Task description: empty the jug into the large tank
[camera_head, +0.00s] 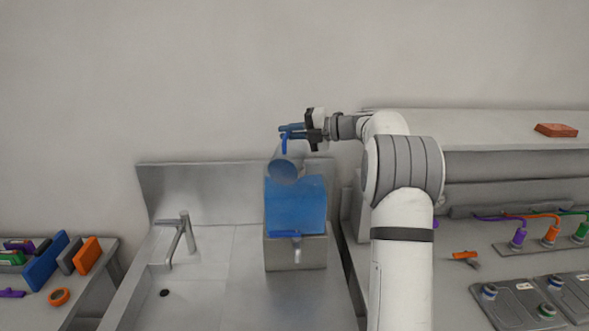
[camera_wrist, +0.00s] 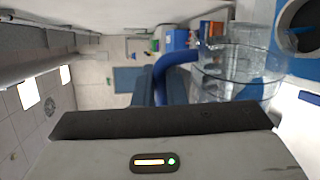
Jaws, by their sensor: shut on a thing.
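My gripper (camera_head: 300,131) is shut on the blue handle of the jug and holds it above the large tank. The clear jug (camera_head: 285,168) hangs tipped below my gripper, over the top of the tank. In the wrist view the jug (camera_wrist: 240,68) lies at the upper right, with its blue handle (camera_wrist: 172,66) running to my dark blue fingertips. The large tank (camera_head: 296,206) is a blue box on a grey stand. Its top with a dark round opening (camera_wrist: 299,28) shows beside the jug in the wrist view. I cannot tell how much liquid the jug holds.
The grey stand (camera_head: 283,255) has a blue-handled tap at its front. A steel sink (camera_head: 205,262) with a faucet (camera_head: 183,235) is to the left. Cyclers with coloured leads (camera_head: 545,230) are on the right bench. A red block (camera_head: 556,130) lies on the upper shelf.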

